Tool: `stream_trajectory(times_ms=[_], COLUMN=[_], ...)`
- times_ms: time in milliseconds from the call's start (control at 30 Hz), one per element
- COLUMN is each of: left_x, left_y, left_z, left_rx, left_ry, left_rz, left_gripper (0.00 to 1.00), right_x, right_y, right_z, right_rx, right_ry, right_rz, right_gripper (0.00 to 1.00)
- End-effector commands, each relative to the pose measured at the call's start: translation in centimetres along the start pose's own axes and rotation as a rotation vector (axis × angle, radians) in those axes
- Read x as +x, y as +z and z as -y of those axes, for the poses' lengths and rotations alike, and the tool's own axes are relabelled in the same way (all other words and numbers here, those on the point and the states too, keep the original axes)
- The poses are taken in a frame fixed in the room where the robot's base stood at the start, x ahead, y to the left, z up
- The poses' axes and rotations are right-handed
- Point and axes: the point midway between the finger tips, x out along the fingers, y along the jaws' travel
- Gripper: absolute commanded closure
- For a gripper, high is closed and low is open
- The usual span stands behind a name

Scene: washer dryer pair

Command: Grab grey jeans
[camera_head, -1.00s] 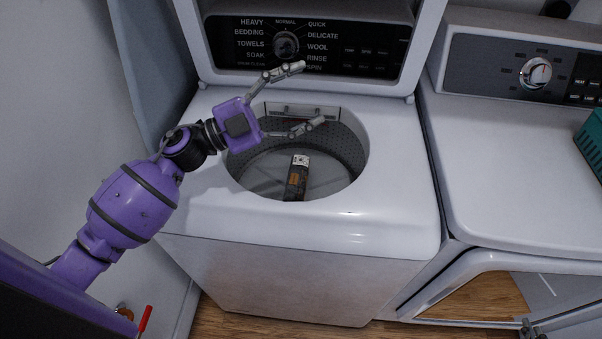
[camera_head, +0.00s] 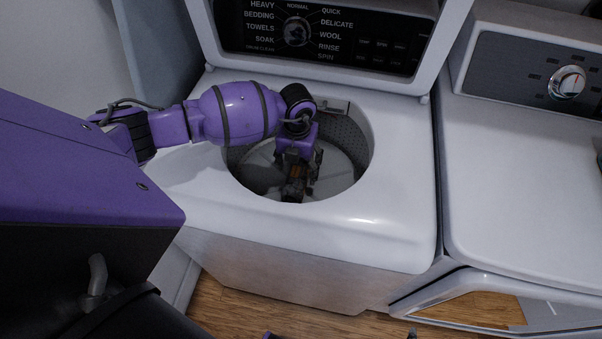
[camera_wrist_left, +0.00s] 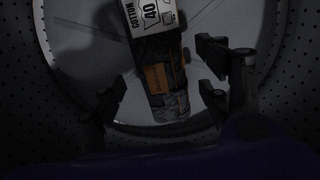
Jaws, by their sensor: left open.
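The grey jeans (camera_head: 292,193) are a dark folded bundle with a brown patch, on the floor of the open washer drum (camera_head: 345,155). In the left wrist view the jeans (camera_wrist_left: 165,75) show a white tag reading "40" and "COTTON" at the top. My left gripper (camera_head: 298,188) reaches down into the drum over the jeans and partly hides them. In the left wrist view its fingers (camera_wrist_left: 163,88) are spread, one on the left of the bundle and two on the right, with gaps visible.
The raised lid and control panel (camera_head: 330,38) stand behind. A dryer (camera_head: 530,180) with its front door open is on the right. The washer's top is otherwise clear.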

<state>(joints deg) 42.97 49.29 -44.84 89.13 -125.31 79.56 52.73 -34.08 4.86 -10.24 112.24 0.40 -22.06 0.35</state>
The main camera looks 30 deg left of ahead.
Motion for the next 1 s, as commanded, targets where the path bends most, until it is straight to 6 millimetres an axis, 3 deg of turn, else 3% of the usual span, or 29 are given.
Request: stream_trajectory(times_ms=[333, 667, 1000], left_x=[4.8, 5.4, 5.4], left_y=[0.3, 0.4, 0.4], left_z=[-0.1, 0.0, -0.1], left_rx=[0.000, 0.001, 0.000], left_ry=[-0.003, -0.005, -0.005], left_rz=[0.000, 0.002, 0.002], left_gripper=[0.31, 0.31, 0.76], right_x=[0.1, 0.1, 0.1], right_y=[0.0, 0.0, 0.0], right_z=[-0.1, -0.1, -0.1], right_rx=[-0.003, -0.004, -0.004], right_ry=[0.001, 0.001, 0.001], right_rz=[-0.002, -0.001, -0.002], right_gripper=[1.00, 1.00, 1.00])
